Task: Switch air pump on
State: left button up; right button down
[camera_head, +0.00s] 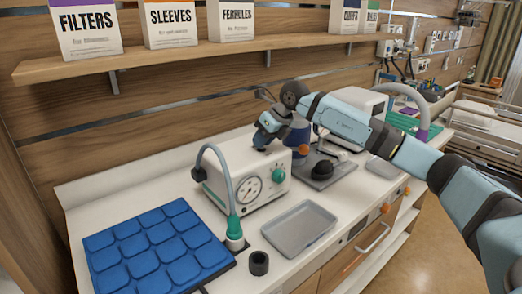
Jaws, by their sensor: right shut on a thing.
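The air pump (232,186) is a white box with a round gauge, a green knob and several small controls on its front, standing on the white counter. A grey hose (217,163) runs from its left side to a green fitting (234,228) in front. My right gripper (262,142) points down at the top right rear of the pump. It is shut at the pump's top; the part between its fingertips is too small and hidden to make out. The switch cannot be made out clearly. My left gripper is not in view.
A blue padded mat (157,247) lies at the front left. A grey tray (299,229) and a small black cup (259,263) are in front of the pump. A dark blue container (297,135) stands right behind it. A shelf (200,52) with labelled boxes hangs above.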

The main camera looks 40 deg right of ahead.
jog(key=f+t+b, duration=0.1)
jog(key=t+b, duration=0.1)
jog(key=b, duration=0.1)
jog(key=shift+s+b, duration=0.3)
jog(key=shift+s, duration=0.1)
jog(key=shift+s+r+n+t+y+b, duration=0.25)
jog(key=shift+t+b, duration=0.45)
jog(key=shift+b, duration=0.5)
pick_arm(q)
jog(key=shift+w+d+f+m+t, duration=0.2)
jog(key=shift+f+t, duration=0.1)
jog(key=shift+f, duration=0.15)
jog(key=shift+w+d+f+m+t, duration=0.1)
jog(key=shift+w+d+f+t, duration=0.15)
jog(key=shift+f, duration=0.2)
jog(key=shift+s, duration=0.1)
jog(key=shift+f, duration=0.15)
pick_arm(e)
jog(key=c, duration=1)
grip_release()
jog(key=shift+d+r, duration=0.1)
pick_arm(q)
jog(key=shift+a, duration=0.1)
pick_arm(e)
jog(key=v, duration=1.3)
jog(key=shift+s+d+r, duration=0.1)
jog(key=shift+s+r, duration=0.05)
jog(key=shift+s, duration=0.15)
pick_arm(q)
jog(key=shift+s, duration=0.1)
